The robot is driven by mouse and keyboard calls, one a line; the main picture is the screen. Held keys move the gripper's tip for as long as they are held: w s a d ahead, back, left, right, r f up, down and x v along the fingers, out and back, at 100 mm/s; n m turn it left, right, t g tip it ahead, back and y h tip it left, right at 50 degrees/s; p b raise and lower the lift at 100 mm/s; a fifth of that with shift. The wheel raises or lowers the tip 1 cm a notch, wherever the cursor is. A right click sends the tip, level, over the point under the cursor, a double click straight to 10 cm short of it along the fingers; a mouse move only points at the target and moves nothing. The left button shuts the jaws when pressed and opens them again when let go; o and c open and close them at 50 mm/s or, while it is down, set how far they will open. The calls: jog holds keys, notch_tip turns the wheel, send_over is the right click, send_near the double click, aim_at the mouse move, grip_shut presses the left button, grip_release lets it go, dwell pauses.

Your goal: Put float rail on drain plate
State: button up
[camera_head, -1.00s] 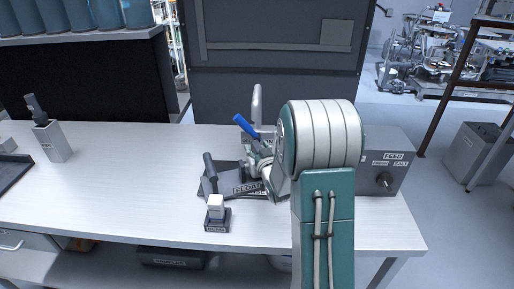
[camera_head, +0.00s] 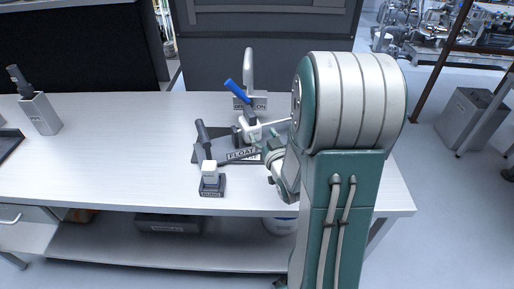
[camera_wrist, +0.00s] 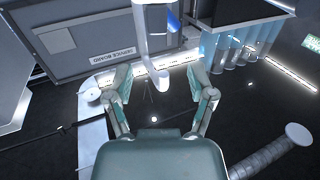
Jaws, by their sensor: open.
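A dark plate lettered FLOAT (camera_head: 240,155) lies on the white bench, left of my arm. I cannot tell whether this is the float rail or its holder, and no drain plate label is readable. A black handle (camera_head: 204,138) stands at its left side. A white block with dark parts (camera_head: 251,130) sits at its back. My gripper is open in the wrist view (camera_wrist: 162,95), its two fingers apart. A pale, rounded post (camera_wrist: 154,45) shows beyond and between them, with no clear contact. In the head view my arm hides much of the gripper.
A white piece stands on a small dark base (camera_head: 212,186) at the front. A blue handle (camera_head: 238,91) and a curved grey post (camera_head: 248,68) rise behind the plate. A grey holder (camera_head: 40,113) stands far left. The left-middle bench is clear.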

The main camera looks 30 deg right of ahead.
jog(key=s+a+r+n+g+y, duration=0.1)
jog(key=s+a+r+g, duration=0.2)
jog(key=a+r+g, duration=0.45)
jog(key=s+a+r+g+y, duration=0.1)
jog(key=s+a+g, duration=0.1)
jog(key=s+a, duration=0.4)
jog(key=s+a+n+g+y, duration=0.1)
jog(key=s+a, duration=0.4)
jog(key=s, duration=0.6)
jog(key=shift+a+r+g+y, duration=0.4)
jog(key=shift+g, duration=0.25)
jog(key=shift+d, duration=0.1)
